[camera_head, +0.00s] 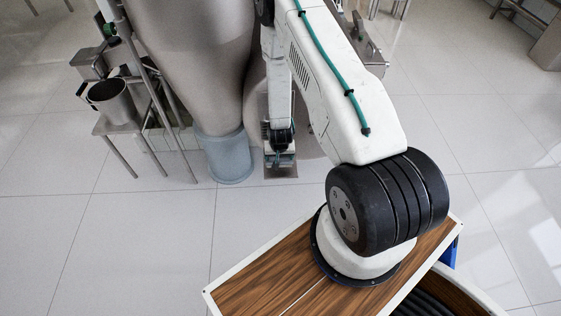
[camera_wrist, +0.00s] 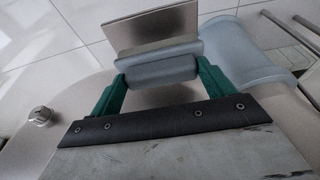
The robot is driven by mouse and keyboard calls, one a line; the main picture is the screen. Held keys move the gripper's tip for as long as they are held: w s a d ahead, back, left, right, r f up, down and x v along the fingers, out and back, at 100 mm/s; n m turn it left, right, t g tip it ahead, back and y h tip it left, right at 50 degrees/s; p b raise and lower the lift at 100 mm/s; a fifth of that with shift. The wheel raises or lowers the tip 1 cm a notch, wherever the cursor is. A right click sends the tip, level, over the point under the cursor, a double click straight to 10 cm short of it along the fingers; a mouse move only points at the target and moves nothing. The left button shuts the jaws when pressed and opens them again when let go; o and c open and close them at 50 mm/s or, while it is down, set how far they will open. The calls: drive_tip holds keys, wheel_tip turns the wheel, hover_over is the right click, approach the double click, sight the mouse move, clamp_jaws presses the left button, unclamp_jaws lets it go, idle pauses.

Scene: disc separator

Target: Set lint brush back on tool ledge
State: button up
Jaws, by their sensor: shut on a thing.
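My gripper (camera_wrist: 160,72) has green fingers, shut on both ends of a grey-blue block, which I take to be the lint brush (camera_wrist: 158,62). A flat metal plate (camera_wrist: 150,24), probably the tool ledge, shows just beyond the brush in the wrist view. I cannot tell whether the brush touches it. In the head view my gripper (camera_head: 281,158) is small, at the end of my arm, low beside the large separator body. A small plate (camera_head: 281,172) shows under it there. The brush is too small and covered to make out in that view.
A grey-blue sleeve (camera_head: 229,158) under the separator body (camera_head: 200,60) stands close left of my gripper; it also shows in the wrist view (camera_wrist: 250,65). A metal cup (camera_head: 115,102) sits on a stand further left. The tiled floor (camera_head: 150,235) in front is clear.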

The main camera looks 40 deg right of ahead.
sight(281, 159)
drive_tip(key=shift+s+d+f, duration=0.15)
drive_tip(key=shift+d, duration=0.2)
drive_tip(key=shift+f, duration=1.6)
drive_tip(key=shift+f, duration=0.2)
drive_tip(key=o, duration=1.5)
drive_tip(key=shift+r, duration=0.15)
